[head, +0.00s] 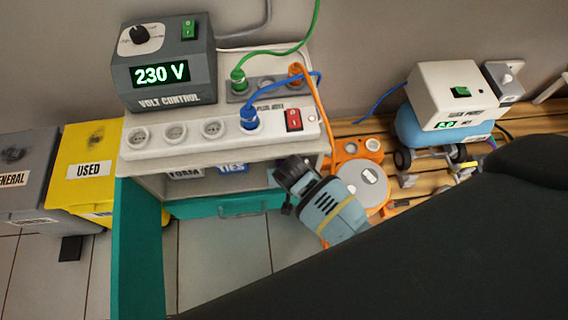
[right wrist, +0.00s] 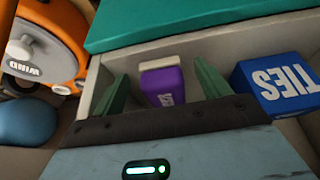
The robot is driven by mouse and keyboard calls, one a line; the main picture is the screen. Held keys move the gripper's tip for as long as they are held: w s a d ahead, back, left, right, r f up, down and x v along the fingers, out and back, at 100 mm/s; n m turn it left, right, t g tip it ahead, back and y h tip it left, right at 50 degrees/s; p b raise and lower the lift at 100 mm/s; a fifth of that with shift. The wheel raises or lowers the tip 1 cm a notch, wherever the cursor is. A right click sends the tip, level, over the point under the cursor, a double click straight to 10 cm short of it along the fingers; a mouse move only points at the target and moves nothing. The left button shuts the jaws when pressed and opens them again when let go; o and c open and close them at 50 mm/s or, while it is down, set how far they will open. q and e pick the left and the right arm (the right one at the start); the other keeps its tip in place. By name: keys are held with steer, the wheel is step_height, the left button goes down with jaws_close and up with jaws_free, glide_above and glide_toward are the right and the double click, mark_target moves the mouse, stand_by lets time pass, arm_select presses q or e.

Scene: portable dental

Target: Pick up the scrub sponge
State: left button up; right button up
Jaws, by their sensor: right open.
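A purple block with a pale cream end (right wrist: 168,90) and small white lettering lies in the shelf compartment. It looks like the scrub sponge, but I cannot read its label. My right gripper (right wrist: 163,78) is open, its two green fingers apart on either side of the block with gaps showing. In the head view the right wrist reaches under the cart's upper shelf. That shelf hides the fingers and the block there. My left gripper is in neither view.
A blue TIES box (right wrist: 277,88) stands beside the right finger, also seen under the shelf (head: 232,168). A white power strip (head: 175,132) and volt control box (head: 165,75) are above. A teal drawer (head: 225,206) is below. An orange cable reel (head: 350,150) is right.

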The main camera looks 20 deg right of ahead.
steer(key=shift+w+d+f, duration=0.1)
steer(key=shift+w+f, duration=0.1)
steer(key=shift+f, duration=0.45)
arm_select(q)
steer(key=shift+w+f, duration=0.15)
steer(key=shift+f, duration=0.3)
arm_select(e)
steer(key=shift+r, duration=0.1)
steer(key=c, duration=1.1)
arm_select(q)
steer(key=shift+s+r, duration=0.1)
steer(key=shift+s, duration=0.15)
arm_select(e)
steer(key=shift+o, duration=0.2)
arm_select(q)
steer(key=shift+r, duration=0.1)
arm_select(e)
steer(key=shift+r, duration=0.1)
